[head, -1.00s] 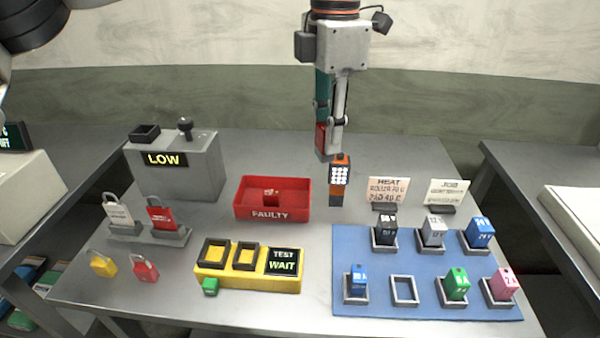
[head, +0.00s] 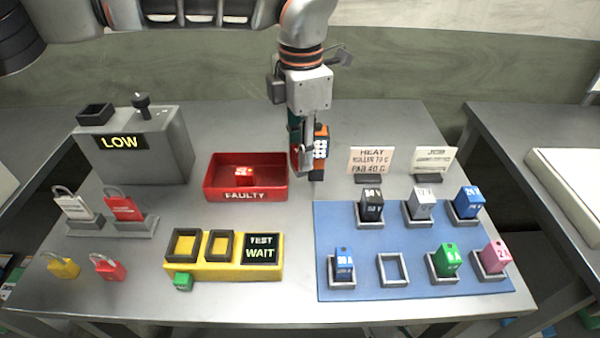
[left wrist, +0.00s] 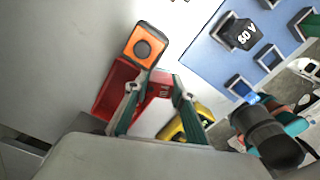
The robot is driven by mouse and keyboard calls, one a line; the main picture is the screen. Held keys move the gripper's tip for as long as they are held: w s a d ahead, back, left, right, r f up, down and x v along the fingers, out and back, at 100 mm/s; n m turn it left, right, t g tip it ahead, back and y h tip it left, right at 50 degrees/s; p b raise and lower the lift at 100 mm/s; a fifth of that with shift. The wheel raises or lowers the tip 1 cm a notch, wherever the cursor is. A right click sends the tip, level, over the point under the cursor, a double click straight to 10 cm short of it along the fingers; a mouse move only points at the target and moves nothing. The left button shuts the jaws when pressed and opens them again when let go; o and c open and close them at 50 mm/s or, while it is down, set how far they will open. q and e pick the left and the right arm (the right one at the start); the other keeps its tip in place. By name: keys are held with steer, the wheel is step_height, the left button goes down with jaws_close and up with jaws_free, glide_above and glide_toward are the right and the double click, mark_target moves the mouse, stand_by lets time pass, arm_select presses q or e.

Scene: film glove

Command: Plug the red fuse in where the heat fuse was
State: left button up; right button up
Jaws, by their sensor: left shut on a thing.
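My left gripper (head: 302,172) is shut on a red block, which I take to be the red fuse (left wrist: 161,84); its fingers hide part of it. It is low over the grey table, right of the red FAULTY tray (head: 246,196) and beside the orange keypad device. A small red-and-white block (head: 244,173) lies in that tray. The HEAT sign (head: 371,160) stands behind the blue mat (head: 420,284). One socket frame (head: 393,269) on the mat is empty. The other mat sockets hold black, grey, blue, green and pink fuses. My right gripper is not in view.
The orange device (head: 320,150) stands upright close to my left gripper. A yellow tester (head: 217,269) reading WAIT has two empty frames. A grey LOW box (head: 140,160) and several padlocks stand left. The table between tray and mat is mostly clear.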

arm_select(q)
steer(key=shift+f, duration=3.05)
steer(key=shift+f, duration=0.1)
steer(key=o, duration=0.8)
